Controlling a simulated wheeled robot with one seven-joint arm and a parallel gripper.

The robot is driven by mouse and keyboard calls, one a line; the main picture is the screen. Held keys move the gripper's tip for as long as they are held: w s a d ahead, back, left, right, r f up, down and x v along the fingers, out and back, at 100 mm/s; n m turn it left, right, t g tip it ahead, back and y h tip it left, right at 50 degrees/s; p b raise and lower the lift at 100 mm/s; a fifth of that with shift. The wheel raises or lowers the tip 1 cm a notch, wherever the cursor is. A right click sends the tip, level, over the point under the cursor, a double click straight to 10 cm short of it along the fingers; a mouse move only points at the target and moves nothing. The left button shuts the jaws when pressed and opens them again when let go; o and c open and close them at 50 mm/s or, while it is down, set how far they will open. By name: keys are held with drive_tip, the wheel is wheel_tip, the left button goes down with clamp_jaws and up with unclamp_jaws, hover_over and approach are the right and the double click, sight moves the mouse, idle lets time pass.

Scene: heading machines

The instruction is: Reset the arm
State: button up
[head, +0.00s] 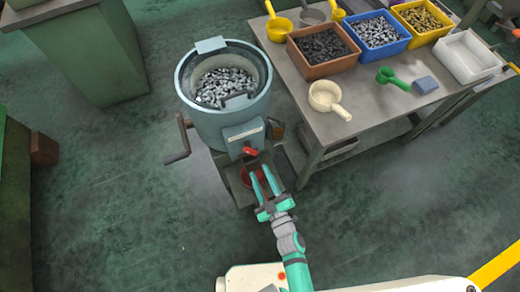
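My gripper (264,188) is in the head view, just below the middle, at the end of my teal and grey arm. Its two teal fingers are spread apart and point toward the blue-grey drum machine (213,124). Nothing shows held between them. A red part (249,151) sits at the machine's front, just beyond the fingertips. A red container (256,178) stands low under it, partly hidden by the fingers; I cannot tell whether the fingers touch it.
The machine has a crank handle (178,157) on its left and metal pieces inside. A table (375,112) at right holds brown (325,61), blue (381,50) and yellow bins, a white tray (466,57) and a cream scoop (328,97). Green cabinets stand at left. The floor (110,220) at lower left is clear.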

drive_tip(key=s+a+r+m+g+h, duration=0.1)
drive_tip(key=s+r+m, duration=0.4)
drive_tip(key=s, duration=0.5)
drive_tip(key=s+a+r+m+h, duration=0.2)
drive_tip(key=s+r+m+h, duration=0.2)
drive_tip(key=s+r, duration=0.5)
drive_tip(key=shift+s+r+m+g+h, duration=0.3)
drive_tip(key=shift+s+r+m+g, duration=0.1)
